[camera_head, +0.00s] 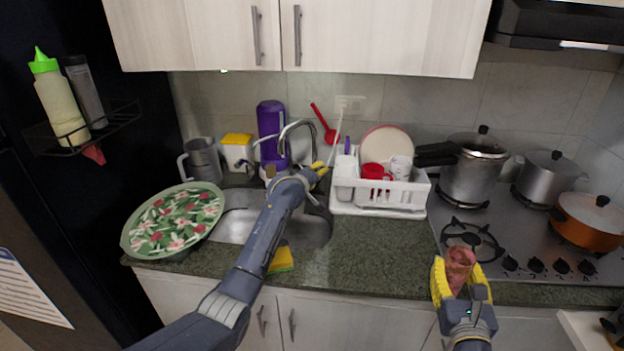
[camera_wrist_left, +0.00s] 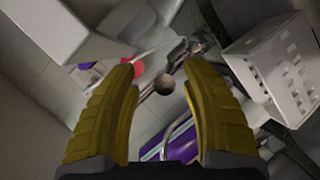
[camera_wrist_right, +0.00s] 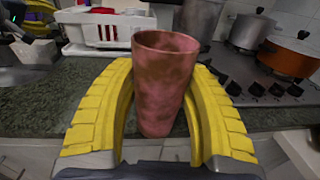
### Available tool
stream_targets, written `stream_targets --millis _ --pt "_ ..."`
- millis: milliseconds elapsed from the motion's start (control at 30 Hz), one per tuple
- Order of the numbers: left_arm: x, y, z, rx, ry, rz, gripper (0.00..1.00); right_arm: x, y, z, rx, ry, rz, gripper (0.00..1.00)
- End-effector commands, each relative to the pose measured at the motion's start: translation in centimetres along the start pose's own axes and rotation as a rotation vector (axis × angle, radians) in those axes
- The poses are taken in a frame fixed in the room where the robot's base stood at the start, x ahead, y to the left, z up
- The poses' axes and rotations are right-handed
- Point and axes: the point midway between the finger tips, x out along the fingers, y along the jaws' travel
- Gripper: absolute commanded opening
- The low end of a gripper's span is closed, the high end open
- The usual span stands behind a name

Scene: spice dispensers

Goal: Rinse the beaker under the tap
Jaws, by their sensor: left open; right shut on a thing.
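The beaker (camera_wrist_right: 165,85) is a pinkish-brown mottled cup, upright between the yellow fingers of my right gripper (camera_wrist_right: 163,115), which is shut on it. In the head view the beaker (camera_head: 460,268) is held in front of the counter edge, below the stove. My left gripper (camera_head: 322,170) reaches over the sink (camera_head: 232,225) close to the chrome tap (camera_head: 297,126). In the left wrist view its yellow fingers (camera_wrist_left: 165,100) are open, with a round knob (camera_wrist_left: 164,85) of the tap seen between them. Whether they touch it I cannot tell. My left arm hides part of the sink.
A white dish rack (camera_head: 378,208) with cups stands right of the sink. A floral plate (camera_head: 172,222) leans at the left. A yellow sponge (camera_head: 281,260) lies at the front edge. Pots stand on the stove (camera_head: 520,262). The counter (camera_head: 375,258) before the rack is clear.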

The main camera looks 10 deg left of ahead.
Motion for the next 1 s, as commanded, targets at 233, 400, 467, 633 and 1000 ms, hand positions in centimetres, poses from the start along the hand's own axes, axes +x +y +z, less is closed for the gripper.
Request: stream_targets --millis 233,400,467,633,1000 --pt "-2.1 0.0 0.0 -0.001 0.001 0.002 0.47 0.0 0.0 0.0 0.000 0.000 0.000 0.18" --pt "-4.5 0.0 0.1 -0.001 0.000 0.001 0.47 0.0 0.0 0.0 0.000 0.000 0.000 0.18" --pt "-5.4 0.0 0.1 0.000 0.000 0.001 0.47 0.0 0.0 0.0 0.000 0.000 0.000 0.18" --pt "-7.9 0.0 0.1 -0.001 0.000 0.002 0.47 0.0 0.0 0.0 0.000 0.000 0.000 0.18" --pt "-11.3 0.1 0.1 0.000 -0.001 0.001 0.47 0.0 0.0 0.0 0.000 0.000 0.000 0.18"
